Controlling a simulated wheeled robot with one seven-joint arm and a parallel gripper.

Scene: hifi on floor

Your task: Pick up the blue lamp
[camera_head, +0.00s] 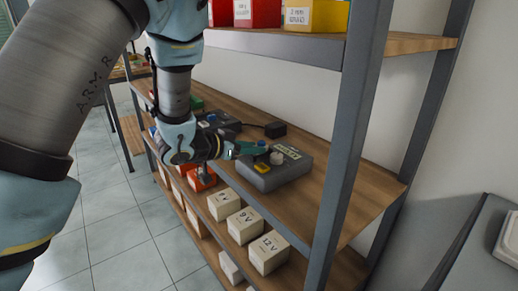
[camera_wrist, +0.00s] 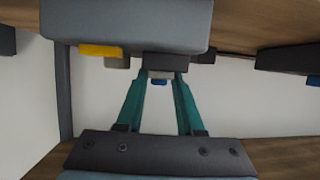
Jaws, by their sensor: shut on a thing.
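The blue lamp (camera_head: 262,143) is a small blue cap on a pale base, at the top of a dark grey box (camera_head: 270,178) on the shelf. My gripper (camera_head: 254,149) reaches in from the left, with its teal fingertips at the lamp. In the wrist view, which shows the scene upside down, the blue lamp (camera_wrist: 158,81) is between the two teal fingertips of my gripper (camera_wrist: 160,72). The fingers are shut on it. The grey box (camera_wrist: 125,22) fills the top there. Whether the lamp is clear of the box cannot be told.
A yellow button (camera_head: 264,168) and a label are on the grey box. Other devices (camera_head: 215,122) and a black block (camera_head: 275,130) stand farther back. A grey shelf post (camera_head: 350,130) rises at the right. White voltage boxes (camera_head: 243,226) line the lower shelf; coloured bins (camera_head: 258,12) are above.

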